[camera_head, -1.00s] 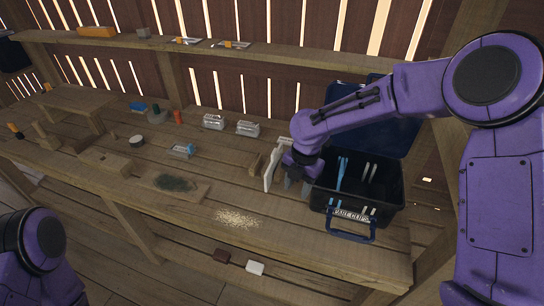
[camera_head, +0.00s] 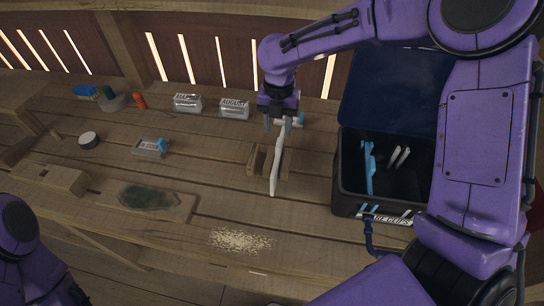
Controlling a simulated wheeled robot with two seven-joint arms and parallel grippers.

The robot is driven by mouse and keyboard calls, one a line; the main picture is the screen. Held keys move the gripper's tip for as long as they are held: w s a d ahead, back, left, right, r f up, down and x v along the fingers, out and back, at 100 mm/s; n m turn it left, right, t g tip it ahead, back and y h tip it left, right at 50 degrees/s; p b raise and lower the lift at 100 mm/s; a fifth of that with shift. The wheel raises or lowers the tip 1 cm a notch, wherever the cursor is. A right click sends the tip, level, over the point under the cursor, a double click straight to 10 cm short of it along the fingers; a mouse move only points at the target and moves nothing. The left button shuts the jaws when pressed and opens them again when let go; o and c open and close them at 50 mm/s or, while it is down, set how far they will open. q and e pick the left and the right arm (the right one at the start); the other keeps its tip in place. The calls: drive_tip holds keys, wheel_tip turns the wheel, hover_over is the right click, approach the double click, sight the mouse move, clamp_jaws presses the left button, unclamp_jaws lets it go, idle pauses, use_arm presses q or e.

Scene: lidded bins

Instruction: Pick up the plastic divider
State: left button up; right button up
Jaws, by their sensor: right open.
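A thin white panel, which looks like the plastic divider (camera_head: 276,172), stands upright and nearly edge-on in a small wooden holder (camera_head: 256,160) on the bench. My right gripper (camera_head: 284,124) points down over the panel's far upper end. Its fingers are spread, with the panel's top edge close below or between them; I cannot tell if they touch it. A small white and blue piece shows by the fingertips and is unclear. Only part of my left arm shows at the lower left; its gripper is out of the picture.
An open black bin (camera_head: 350,190) with a raised blue lid (camera_head: 395,90) stands to the right, holding a blue strip (camera_head: 368,168) and pale strips. Labelled clear boxes (camera_head: 234,109) sit behind left. Pale grains (camera_head: 240,240) lie in front.

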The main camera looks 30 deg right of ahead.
sight(279, 143)
drive_tip(key=shift+s+f, duration=0.1)
drive_tip(key=shift+f, duration=0.3)
wheel_tip(279, 143, down, 9)
drive_tip(key=shift+d+f+p, duration=0.1)
drive_tip(key=shift+d+p, duration=0.05)
drive_tip(key=shift+p, duration=0.95)
drive_tip(key=shift+f, duration=0.4)
drive_tip(key=shift+r, duration=0.1)
clamp_jaws()
